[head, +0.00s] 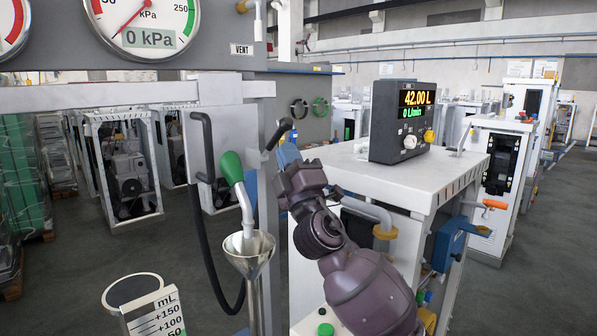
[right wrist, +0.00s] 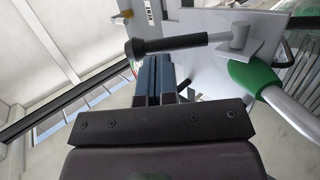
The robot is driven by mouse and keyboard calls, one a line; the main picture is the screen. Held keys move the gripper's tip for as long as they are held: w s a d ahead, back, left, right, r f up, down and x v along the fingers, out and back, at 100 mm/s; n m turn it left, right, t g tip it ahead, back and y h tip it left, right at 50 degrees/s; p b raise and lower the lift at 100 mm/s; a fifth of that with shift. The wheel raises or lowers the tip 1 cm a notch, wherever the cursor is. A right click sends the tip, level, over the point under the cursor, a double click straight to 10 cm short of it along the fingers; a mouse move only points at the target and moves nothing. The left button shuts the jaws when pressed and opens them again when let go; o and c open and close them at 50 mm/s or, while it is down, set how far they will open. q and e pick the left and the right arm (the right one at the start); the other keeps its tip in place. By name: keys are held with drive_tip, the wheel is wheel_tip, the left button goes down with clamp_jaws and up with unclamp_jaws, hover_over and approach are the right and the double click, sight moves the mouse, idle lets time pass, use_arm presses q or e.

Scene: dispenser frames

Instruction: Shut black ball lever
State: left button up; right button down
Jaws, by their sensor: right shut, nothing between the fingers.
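The black ball lever (head: 279,134) sticks up at a slant from a bracket on the grey post in the head view. In the right wrist view the lever (right wrist: 170,44) lies across the top, its rounded black end at the left and its pale pivot at the right. My right gripper (head: 288,156) is beside the lever, its blue fingers together and empty. In the right wrist view the fingertips (right wrist: 153,62) are just below the lever's black grip; I cannot tell whether they touch it. My left gripper is not in view.
A green-handled nozzle (head: 231,168) points into a metal funnel (head: 248,250) left of my right arm. A black hose (head: 206,220) hangs behind it. A display box (head: 402,122) stands on the white cabinet at the right. A measuring vessel (head: 150,308) is at lower left.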

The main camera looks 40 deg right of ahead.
drive_tip(key=shift+x, duration=0.85)
drive_tip(key=shift+w, duration=0.15)
drive_tip(key=shift+r, duration=0.1)
